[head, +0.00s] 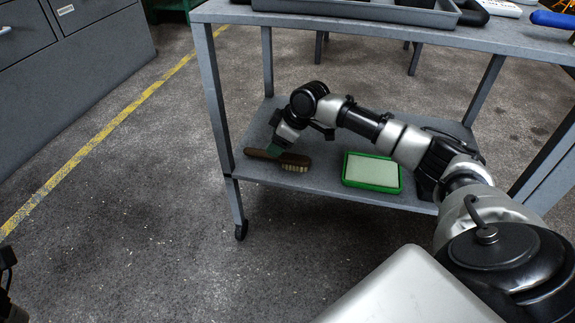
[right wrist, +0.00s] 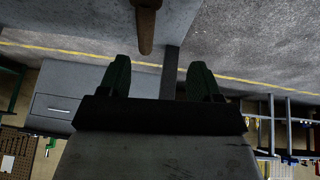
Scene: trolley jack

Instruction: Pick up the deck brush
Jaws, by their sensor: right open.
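The deck brush (head: 290,160) has a brown wooden handle and pale bristles. It lies near the front left of the trolley's lower shelf (head: 322,181). My right gripper (head: 274,148) reaches down from behind the handle in the head view, very close to it. The right wrist view shows its two green fingers (right wrist: 158,76) spread apart with nothing between them. The brush's brown handle (right wrist: 146,25) shows just beyond the fingertips there. I cannot tell whether a finger touches it. A dark piece of my left arm shows at the left edge, its jaws unclear.
A green tray with a pale pad (head: 372,171) sits right of the brush on the same shelf. The trolley's top (head: 360,29) and front left leg (head: 219,110) stand close to my arm. A grey cabinet (head: 65,60) is at the left. Floor before the trolley is clear.

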